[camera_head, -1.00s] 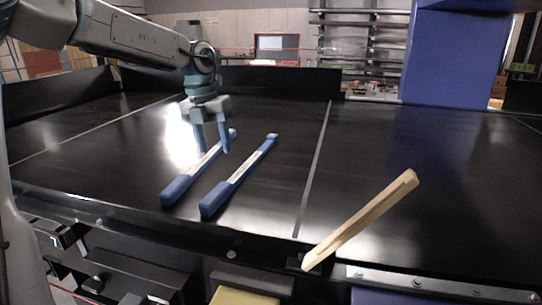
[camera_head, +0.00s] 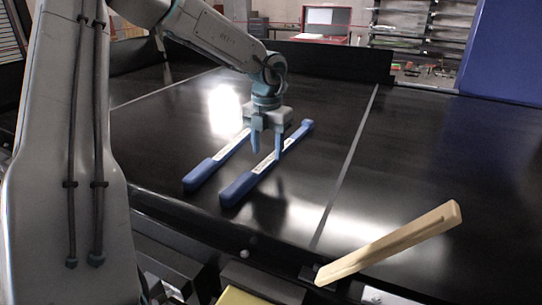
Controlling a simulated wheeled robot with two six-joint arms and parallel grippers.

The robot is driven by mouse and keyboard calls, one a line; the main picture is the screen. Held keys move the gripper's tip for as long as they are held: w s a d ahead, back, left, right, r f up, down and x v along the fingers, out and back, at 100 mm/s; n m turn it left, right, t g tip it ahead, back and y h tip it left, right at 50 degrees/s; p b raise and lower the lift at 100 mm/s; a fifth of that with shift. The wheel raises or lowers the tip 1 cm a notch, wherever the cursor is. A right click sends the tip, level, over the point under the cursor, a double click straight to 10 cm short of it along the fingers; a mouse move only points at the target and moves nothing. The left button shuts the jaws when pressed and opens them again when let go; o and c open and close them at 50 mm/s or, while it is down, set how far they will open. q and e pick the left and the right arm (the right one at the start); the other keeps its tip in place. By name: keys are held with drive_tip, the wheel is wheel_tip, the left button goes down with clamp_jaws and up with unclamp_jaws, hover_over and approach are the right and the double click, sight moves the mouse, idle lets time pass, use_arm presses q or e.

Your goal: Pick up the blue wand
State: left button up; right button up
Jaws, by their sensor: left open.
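Two blue wands with pale label strips lie side by side on the black conveyor, slanting away from me. The left wand (camera_head: 206,172) is partly hidden at its far part by my left gripper. The right wand (camera_head: 240,186) has its thick handle toward me and its far tip near the back right. My left gripper (camera_head: 266,153) is open and empty, pointing down. Its fingers overlap the middle of the right wand in the picture. I cannot tell how high they are above it. My right gripper is not in view.
A tan wooden bar (camera_head: 392,243) slants at the conveyor's front edge, lower right. A pale seam line (camera_head: 350,160) crosses the black belt (camera_head: 410,160). A dark wall (camera_head: 335,62) stands behind the belt, and a blue panel (camera_head: 505,50) stands at the back right.

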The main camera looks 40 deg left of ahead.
sight(267, 161)
use_arm(q)
drive_tip(key=shift+f+p, duration=0.55)
drive_tip(key=shift+f, duration=1.05)
clamp_jaws()
drive_tip(key=shift+r, duration=0.1)
